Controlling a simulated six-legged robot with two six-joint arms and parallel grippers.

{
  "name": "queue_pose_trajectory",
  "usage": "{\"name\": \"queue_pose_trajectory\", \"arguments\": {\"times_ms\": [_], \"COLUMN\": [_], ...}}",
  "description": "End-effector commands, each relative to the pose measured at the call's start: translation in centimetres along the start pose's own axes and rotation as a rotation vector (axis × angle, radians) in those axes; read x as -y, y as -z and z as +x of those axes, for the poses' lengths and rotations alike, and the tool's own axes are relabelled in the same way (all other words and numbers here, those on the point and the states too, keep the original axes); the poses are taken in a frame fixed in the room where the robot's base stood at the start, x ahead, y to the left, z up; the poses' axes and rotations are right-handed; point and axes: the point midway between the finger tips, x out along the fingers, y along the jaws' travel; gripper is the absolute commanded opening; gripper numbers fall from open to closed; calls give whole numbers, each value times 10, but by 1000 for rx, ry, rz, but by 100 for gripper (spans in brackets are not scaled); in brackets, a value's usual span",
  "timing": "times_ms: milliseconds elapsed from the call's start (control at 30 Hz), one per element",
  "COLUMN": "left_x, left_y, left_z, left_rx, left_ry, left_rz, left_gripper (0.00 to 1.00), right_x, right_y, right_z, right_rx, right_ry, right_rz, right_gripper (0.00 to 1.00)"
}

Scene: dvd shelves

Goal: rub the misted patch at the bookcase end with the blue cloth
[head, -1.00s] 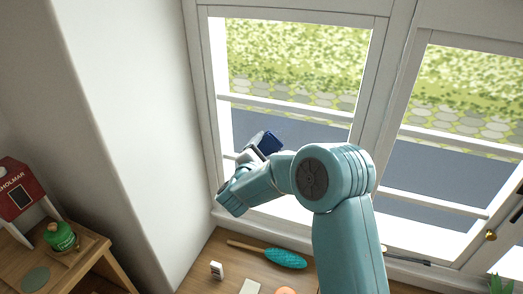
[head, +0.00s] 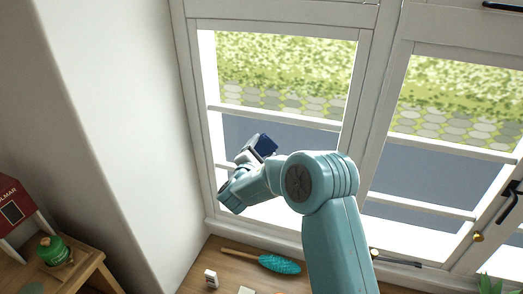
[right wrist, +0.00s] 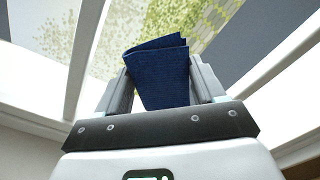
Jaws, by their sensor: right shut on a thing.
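The blue cloth (head: 266,145) is a dark blue folded piece in my right gripper (head: 256,151), in front of the left window pane in the head view. In the right wrist view the cloth (right wrist: 160,72) sits between both fingers of the gripper (right wrist: 162,88), which is shut on it, and its folded end sticks out past the fingertips. The window pane (head: 240,133) is behind it; I cannot tell whether the cloth touches the glass. I cannot clearly make out a misted patch. My left gripper is not in view.
Below the window is a wooden surface with a teal brush (head: 280,264) and a small white item (head: 211,278). A white wall (head: 120,130) stands left of the window. A green jar (head: 54,250) and red toy house (head: 14,208) are at the lower left. A window handle (head: 508,202) is at right.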

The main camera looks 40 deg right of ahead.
Motion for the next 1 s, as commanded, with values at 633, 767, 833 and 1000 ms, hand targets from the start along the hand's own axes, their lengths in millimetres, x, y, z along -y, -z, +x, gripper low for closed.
{"name": "queue_pose_trajectory", "arguments": {"times_ms": [633,767,833,1000], "left_x": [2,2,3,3], "left_y": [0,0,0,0], "left_z": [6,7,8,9], "left_rx": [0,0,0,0], "left_ry": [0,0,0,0], "left_rz": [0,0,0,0], "left_gripper": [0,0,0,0], "right_x": [0,0,0,0], "right_y": [0,0,0,0], "right_z": [12,14,16,19], "right_rx": [0,0,0,1], "right_ry": [0,0,0,0], "right_rz": [0,0,1,0], "right_gripper": [44,44,44,44]}}
